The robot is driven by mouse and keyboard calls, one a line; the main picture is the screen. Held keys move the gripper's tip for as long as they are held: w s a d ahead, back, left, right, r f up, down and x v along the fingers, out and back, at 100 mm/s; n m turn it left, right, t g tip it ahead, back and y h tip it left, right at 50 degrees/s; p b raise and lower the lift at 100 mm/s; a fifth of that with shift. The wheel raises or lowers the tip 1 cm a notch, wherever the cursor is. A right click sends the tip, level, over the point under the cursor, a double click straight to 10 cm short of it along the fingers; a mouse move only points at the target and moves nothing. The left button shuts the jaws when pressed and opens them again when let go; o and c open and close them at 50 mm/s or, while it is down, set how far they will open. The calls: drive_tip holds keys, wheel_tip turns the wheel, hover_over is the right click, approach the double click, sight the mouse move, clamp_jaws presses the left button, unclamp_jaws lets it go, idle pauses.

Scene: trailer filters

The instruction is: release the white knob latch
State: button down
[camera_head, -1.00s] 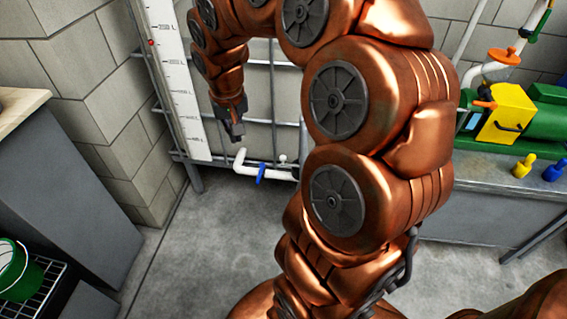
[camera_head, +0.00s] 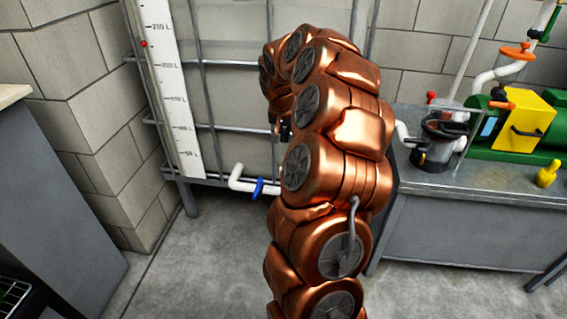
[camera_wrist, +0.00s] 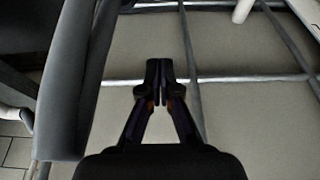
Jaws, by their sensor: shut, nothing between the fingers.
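My gripper (camera_wrist: 160,72) shows in the wrist view with its two dark fingers together and nothing between them. It is in front of a pale tank panel crossed by grey bars. In the head view my copper arm covers most of the gripper; only a small dark part shows beside the arm. I cannot make out the white knob latch in either view now. The arm covers the spot just right of the white pipe (camera_head: 239,181), where a small white knob showed earlier. The pipe has a blue valve handle (camera_head: 258,188).
The caged tank (camera_head: 232,100) stands behind the arm, with a white litre scale (camera_head: 172,95) on its left. On the right, a grey bench (camera_head: 455,235) carries a black filter housing (camera_head: 438,145) and a green pump with a yellow box (camera_head: 523,122). Floor is clear in front.

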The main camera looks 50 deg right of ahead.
drive_tip(key=shift+f, duration=0.1)
wheel_tip(320, 180, down, 9)
drive_tip(key=b, duration=0.3)
drive_tip(key=shift+s+a+b, duration=0.2)
drive_tip(key=shift+a+b, duration=0.15)
drive_tip(key=shift+b, duration=0.05)
idle(0.5)
drive_tip(key=shift+a, duration=0.2)
